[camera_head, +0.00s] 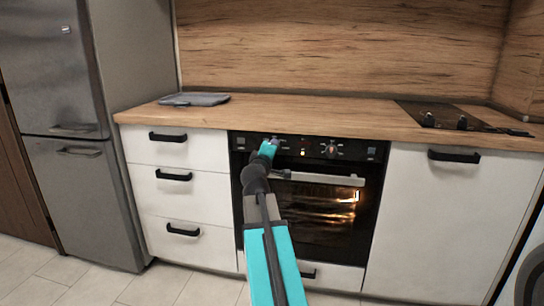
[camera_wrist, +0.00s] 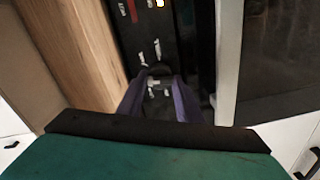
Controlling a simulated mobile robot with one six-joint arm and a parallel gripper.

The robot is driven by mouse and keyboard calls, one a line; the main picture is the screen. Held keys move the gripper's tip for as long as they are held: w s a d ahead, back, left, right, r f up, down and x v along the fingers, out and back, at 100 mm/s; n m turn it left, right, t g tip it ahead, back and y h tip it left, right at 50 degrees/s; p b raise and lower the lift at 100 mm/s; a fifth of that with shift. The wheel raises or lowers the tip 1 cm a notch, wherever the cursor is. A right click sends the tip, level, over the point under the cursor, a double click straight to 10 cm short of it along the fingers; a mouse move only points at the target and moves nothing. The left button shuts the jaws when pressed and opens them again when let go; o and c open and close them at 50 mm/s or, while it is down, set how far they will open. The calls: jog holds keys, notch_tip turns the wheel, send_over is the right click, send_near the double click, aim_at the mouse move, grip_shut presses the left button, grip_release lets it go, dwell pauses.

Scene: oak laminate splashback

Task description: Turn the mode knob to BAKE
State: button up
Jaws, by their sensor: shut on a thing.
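The black built-in oven (camera_head: 312,225) stands under the worktop, with its control panel (camera_head: 357,152) along the top edge. My gripper (camera_head: 268,146) reaches the left part of the panel and is shut on a dark knob there. In the wrist view, my gripper's two fingers (camera_wrist: 159,84) close on this knob (camera_wrist: 159,70), which they mostly hide. White labels surround the knob, but they are too small and tilted to read, so I cannot tell its setting. A second knob (camera_head: 332,148) sits farther right on the panel, clear of my gripper.
The oven door handle (camera_head: 325,179) runs just below the panel, close to my wrist. The wooden worktop (camera_head: 310,113) overhangs above. White drawers (camera_head: 180,203) stand left and a white cupboard (camera_head: 440,225) right. A grey tray (camera_head: 203,99) and a hob (camera_head: 455,115) lie on the worktop.

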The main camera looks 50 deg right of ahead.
jog(key=m+b, duration=0.2)
jog(key=m, duration=0.1)
jog(key=shift+w+a+f+b, duration=0.15)
jog(key=shift+b, duration=0.25)
jog(key=m+b, duration=0.3)
jog(key=m, duration=0.1)
jog(key=shift+m+t, duration=0.3)
jog(key=o, duration=1)
jog(key=shift+s, duration=0.2)
